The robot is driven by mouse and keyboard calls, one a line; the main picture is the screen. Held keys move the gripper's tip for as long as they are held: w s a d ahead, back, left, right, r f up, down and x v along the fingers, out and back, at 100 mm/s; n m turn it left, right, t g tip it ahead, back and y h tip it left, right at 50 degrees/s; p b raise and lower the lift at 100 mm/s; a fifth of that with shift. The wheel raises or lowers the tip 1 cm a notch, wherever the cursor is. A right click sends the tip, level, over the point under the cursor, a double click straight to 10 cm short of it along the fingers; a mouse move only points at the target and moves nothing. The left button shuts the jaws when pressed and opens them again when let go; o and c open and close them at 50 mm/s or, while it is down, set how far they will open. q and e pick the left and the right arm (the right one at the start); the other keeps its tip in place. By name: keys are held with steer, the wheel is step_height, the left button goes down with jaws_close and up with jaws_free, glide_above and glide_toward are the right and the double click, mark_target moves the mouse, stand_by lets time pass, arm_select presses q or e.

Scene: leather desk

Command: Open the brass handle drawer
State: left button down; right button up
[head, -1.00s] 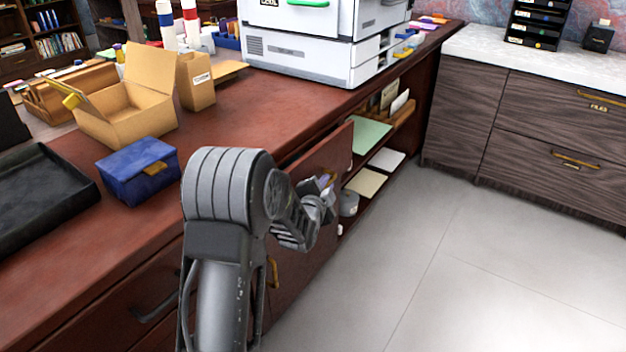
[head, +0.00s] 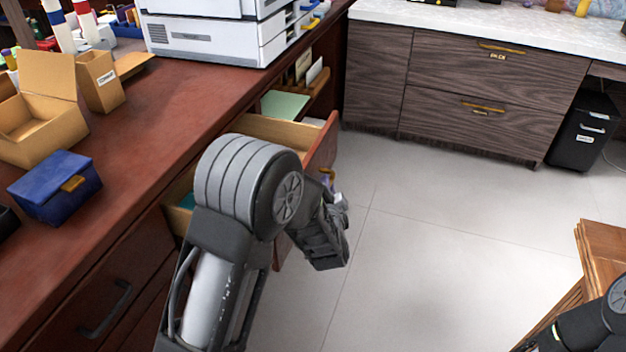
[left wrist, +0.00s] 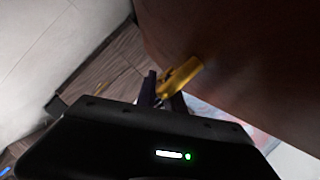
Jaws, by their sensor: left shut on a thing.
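The brass handle drawer (head: 322,150) in the side of the red-brown leather desk stands pulled out, its pale wooden inside (head: 285,131) showing from above. My arm covers the middle of the drawer. The brass handle (head: 327,175) is on its front and shows more clearly in the left wrist view (left wrist: 184,74). My left gripper (head: 333,188) is at the outer face of the drawer front, shut on the handle. In the left wrist view its dark fingers (left wrist: 163,92) are on either side of the handle. My right arm shows at the lower right, its fingers out of frame.
A blue box (head: 52,190) and an open cardboard box (head: 35,125) stand on the desk, with a white printer (head: 205,40) farther back. Grey floor (head: 430,230) is clear right of the drawer. A wooden piece (head: 605,245) stands at the right edge.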

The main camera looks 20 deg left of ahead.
arm_select(q)
steer(key=shift+d, duration=0.2)
steer(key=c, duration=1.5)
jaws_free()
steer(key=shift+o, duration=0.2)
steer(key=p+v, duration=0.1)
steer(key=v, duration=0.6)
steer(key=shift+s, duration=0.3)
steer(key=shift+d, duration=0.1)
